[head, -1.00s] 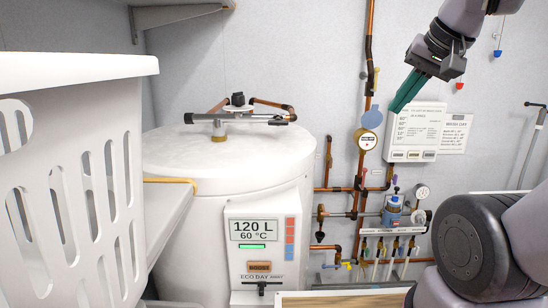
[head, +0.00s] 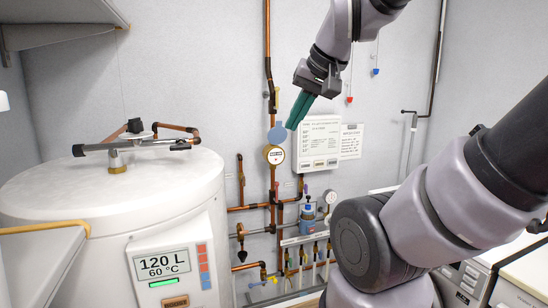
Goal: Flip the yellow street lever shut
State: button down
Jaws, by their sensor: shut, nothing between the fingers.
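A small yellow lever (head: 277,98) shows on the upright copper pipe (head: 267,50), above the round meter; it stands roughly in line with the pipe. I take it for the street lever, but no label on it can be read. My gripper (head: 291,125) has green fingers, closed together and empty, pointing down and left. In the picture its tips are right of the pipe, below the lever and beside the meter's blue lid (head: 277,134). I cannot tell how far the tips are from the wall.
The brass-rimmed meter (head: 273,156) sits below the lid. A white notice panel (head: 320,143) hangs right of it. A white boiler tank (head: 110,190) fills the left. Lower pipes carry a blue device (head: 308,220) and several small taps.

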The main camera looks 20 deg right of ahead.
aim_at(276, 88)
jog(key=i+l, duration=0.1)
jog(key=l, duration=0.25)
jog(key=i+l+u, duration=0.1)
jog(key=l, duration=0.25)
jog(key=i+l+z, duration=0.1)
jog(key=i+l, duration=0.4)
